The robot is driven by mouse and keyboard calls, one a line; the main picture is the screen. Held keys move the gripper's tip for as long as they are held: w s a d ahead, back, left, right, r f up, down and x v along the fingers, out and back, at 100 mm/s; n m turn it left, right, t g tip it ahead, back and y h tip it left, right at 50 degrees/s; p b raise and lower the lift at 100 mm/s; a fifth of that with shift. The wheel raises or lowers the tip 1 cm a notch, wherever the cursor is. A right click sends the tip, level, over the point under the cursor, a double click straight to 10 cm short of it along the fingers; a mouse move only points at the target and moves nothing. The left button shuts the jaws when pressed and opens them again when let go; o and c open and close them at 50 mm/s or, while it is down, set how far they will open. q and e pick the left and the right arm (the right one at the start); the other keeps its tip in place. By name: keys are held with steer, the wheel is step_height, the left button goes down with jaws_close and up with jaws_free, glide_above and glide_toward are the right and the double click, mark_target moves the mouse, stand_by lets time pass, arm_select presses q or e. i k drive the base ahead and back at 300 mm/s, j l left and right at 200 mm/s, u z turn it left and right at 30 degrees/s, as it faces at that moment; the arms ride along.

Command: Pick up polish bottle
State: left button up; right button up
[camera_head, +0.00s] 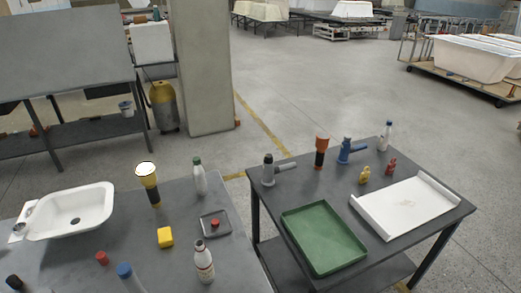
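Several bottles are in view, and I cannot tell by label which is the polish bottle. A white bottle with a dark cap and a brownish label (204,264) stands upright at the front right of the left table. A white bottle with a green cap (199,179) stands upright at that table's back edge. A white bottle with a dark blue cap (385,138) stands at the back right corner of the right table. Neither of my grippers is in view.
The right table (445,212) holds a green tray (325,240), a white tray (405,204) and several tools. A gap separates the tables.

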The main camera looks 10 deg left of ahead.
mark_target(203, 258)
steer(key=u, duration=0.95)
steer(key=i+l, duration=0.15)
steer(key=l, duration=0.2)
steer(key=i+l, duration=0.1)
steer(key=l, duration=0.3)
steer(key=i+l+u, duration=0.1)
steer(key=l+u, duration=0.2)
steer(key=u, duration=0.15)
steer(key=l+u, duration=0.45)
steer(key=i+j, duration=0.05)
steer(key=j, duration=0.05)
